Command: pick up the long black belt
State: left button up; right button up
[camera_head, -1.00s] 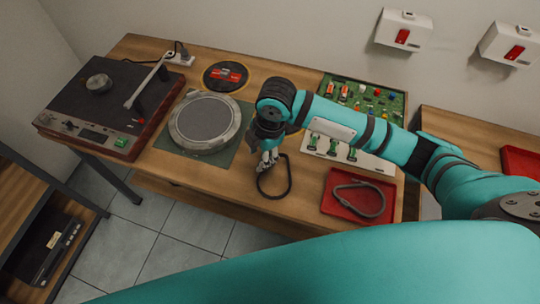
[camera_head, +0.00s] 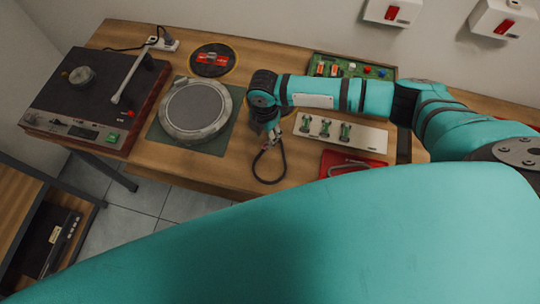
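The black belt (camera_head: 255,170) is a thin dark loop at the front of the wooden workbench, right of the round platter. My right gripper (camera_head: 270,141) points down at the loop's upper end. Its fingers look closed on the belt, and the loop narrows up to them. The contact is small and partly hidden by the fingers. The loop's lower part is over the bench top near the front edge; I cannot tell whether it touches. A second, grey belt (camera_head: 350,168) lies in the red tray (camera_head: 327,160), largely covered by my teal arm. My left gripper is not in view.
A turntable (camera_head: 95,85) stands at the left. A round platter (camera_head: 195,108) sits on a green mat (camera_head: 218,143). Behind are a black disc (camera_head: 213,73) with red parts and a green parts board (camera_head: 350,67). A white holder (camera_head: 365,137) with green pieces lies right of the gripper.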

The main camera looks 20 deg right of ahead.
aim_at(264, 146)
jog(key=shift+f, duration=0.2)
jog(key=shift+a+f+p, duration=0.1)
jog(key=shift+f+p, duration=0.15)
jog(key=shift+p, duration=0.05)
jog(key=f, duration=0.2)
jog(key=f+p, duration=0.1)
jog(key=shift+s+a+f, duration=0.15)
jog(key=shift+a+f, duration=0.05)
jog(key=shift+f, duration=0.15)
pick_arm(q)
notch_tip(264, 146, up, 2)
pick_arm(e)
jog(key=shift+f, duration=0.5)
grip_shut()
